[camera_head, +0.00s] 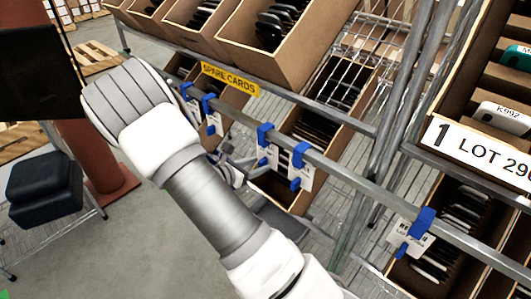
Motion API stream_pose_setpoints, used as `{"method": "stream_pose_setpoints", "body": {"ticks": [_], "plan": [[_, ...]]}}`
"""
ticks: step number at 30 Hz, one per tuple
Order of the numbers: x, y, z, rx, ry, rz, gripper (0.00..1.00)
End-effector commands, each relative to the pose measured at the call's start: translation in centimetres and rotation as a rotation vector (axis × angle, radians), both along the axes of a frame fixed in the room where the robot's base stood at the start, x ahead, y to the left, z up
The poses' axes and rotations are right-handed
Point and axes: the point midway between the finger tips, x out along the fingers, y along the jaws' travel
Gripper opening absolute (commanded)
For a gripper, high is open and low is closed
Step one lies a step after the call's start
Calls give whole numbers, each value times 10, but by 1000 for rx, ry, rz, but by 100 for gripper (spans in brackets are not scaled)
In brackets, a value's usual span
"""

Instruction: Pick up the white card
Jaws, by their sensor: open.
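Several white cards hang from blue clips on a grey metal rail. One white card (213,124) hangs left of centre below the yellow "SPARE CARDS" label (230,79), with another (191,110) beside it. Two more hang near the middle, a left one (267,155) and a right one (303,176). A printed one (412,238) hangs at the lower right. I cannot tell which card is meant. My gripper (230,172) shows only partly behind my white and grey arm, below and left of the middle cards. It is open; its fingertips are mostly hidden, and I see nothing held.
Tilted cartons (322,106) of dark items stand behind and below the rail (345,178). More cartons fill the shelf above. A carton labelled "1 LOT 290" (480,152) stands at right near metal posts.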

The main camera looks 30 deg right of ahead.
Motion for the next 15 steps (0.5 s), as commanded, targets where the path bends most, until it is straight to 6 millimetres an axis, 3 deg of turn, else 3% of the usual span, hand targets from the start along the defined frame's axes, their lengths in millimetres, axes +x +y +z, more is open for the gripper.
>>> {"method": "stream_pose_setpoints", "body": {"ticks": [8, 15], "plan": [[3, -9, -3, 0, -1, 1, 52], [3, -8, -3, 0, 0, 1, 13]]}}
